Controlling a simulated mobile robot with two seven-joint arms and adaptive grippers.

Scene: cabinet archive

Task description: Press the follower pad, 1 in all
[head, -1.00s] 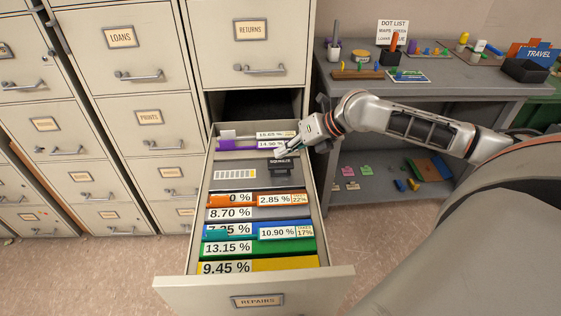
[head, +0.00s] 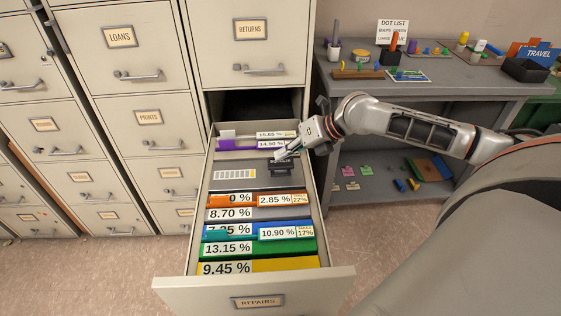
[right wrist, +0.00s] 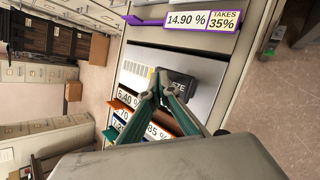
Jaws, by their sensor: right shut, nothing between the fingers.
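The follower pad (head: 281,169) is a small black block with white lettering, partly covered. It sits on a grey plate (head: 222,184) inside the open Repairs drawer. In the right wrist view, the black pad (right wrist: 182,84) is just beyond my fingertips. My right gripper (head: 278,159) reaches in from the right, shut and empty, its tips pointing down at the pad. It also shows in the right wrist view (right wrist: 160,86), where the tips overlap the pad's left part. I cannot tell whether they touch it. My left gripper is not in view.
The drawer front (head: 210,293) is pulled out towards me. Coloured folders with percent labels (head: 228,248) fill its near part, and a purple folder (head: 228,145) stands behind the plate. Grey shelves (head: 450,97) with small items stand at the right.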

